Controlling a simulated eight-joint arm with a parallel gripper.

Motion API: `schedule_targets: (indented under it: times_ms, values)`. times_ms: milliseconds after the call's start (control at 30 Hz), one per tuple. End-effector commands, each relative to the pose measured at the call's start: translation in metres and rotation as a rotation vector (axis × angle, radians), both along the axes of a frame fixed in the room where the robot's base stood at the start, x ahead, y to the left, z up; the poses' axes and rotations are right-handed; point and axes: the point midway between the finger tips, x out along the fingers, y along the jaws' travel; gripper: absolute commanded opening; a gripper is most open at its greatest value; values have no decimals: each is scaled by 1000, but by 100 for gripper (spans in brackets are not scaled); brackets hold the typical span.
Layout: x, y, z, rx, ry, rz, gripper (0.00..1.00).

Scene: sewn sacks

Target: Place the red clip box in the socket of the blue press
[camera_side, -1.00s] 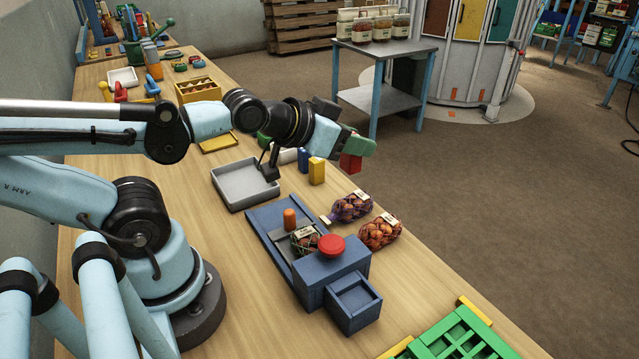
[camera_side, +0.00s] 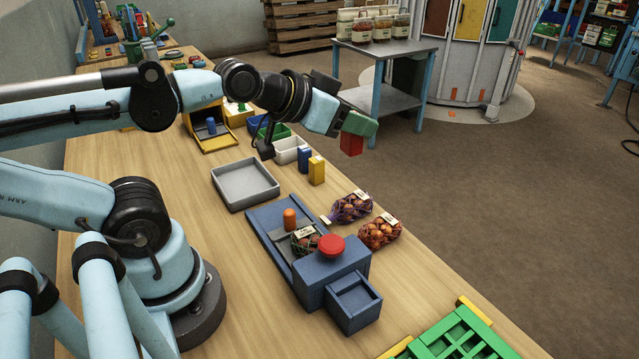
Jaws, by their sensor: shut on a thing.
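The red clip box (camera_side: 351,144) is held in my gripper (camera_side: 357,129), whose green fingers are shut on its upper part. It hangs in the air at the upper middle, well behind the blue press. The blue press (camera_side: 327,280) stands on the wooden table, with a red button on its block, an orange peg on its long bed and a small open blue box at its front. A net sack (camera_side: 305,240) lies in the bed beside the block. I cannot tell for sure which part of the press is the socket.
Two filled net sacks (camera_side: 351,207) (camera_side: 379,232) lie right of the press. A yellow box (camera_side: 317,170) and a blue one (camera_side: 304,159) stand behind it. A grey tray (camera_side: 246,205) is at the left. A green crate (camera_side: 455,338) is at the front right.

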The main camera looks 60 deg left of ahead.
Motion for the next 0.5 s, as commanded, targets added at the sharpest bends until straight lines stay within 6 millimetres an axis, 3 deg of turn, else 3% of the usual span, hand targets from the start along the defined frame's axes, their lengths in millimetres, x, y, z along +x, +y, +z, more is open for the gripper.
schedule_targets:
  times_ms: [267, 500]
  values:
    - [-7, -16, -20, -3, -2, -131, 3]
    - [-19, -42, -36, -5, -1, -352, 3]
